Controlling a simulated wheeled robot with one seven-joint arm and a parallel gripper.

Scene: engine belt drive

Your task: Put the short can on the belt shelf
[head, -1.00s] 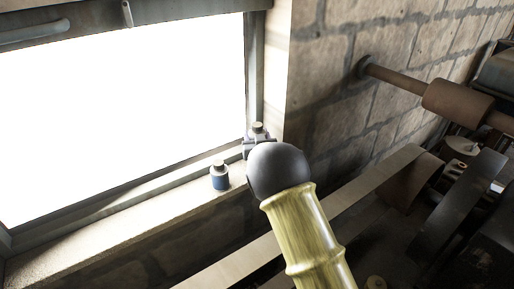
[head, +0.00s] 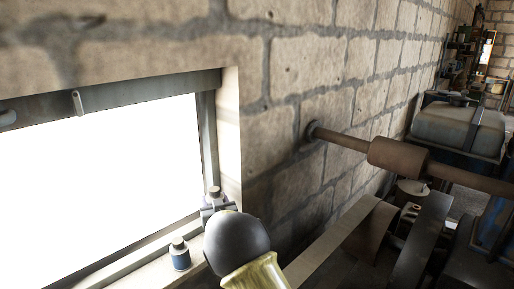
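A small can (head: 180,255) with a blue body and a dark cap stands upright on the window sill. A second can (head: 214,191) with a pale body and a dark cap shows near the sill's far right corner. My gripper (head: 215,208) is at this second can, with grey parts in front of it. My arm's dark round joint hides most of the gripper, so I cannot tell whether the fingers are closed on the can. I cannot clearly tell which can is the short one, nor which surface is the belt shelf.
A bright window fills the left, with a stone wall beside it. A brown shaft (head: 398,158) sticks out from the wall. Pulleys and a dark curved belt (head: 418,242) are at lower right. A long pale board (head: 335,240) runs below the wall. A grey tank (head: 458,128) stands farther back.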

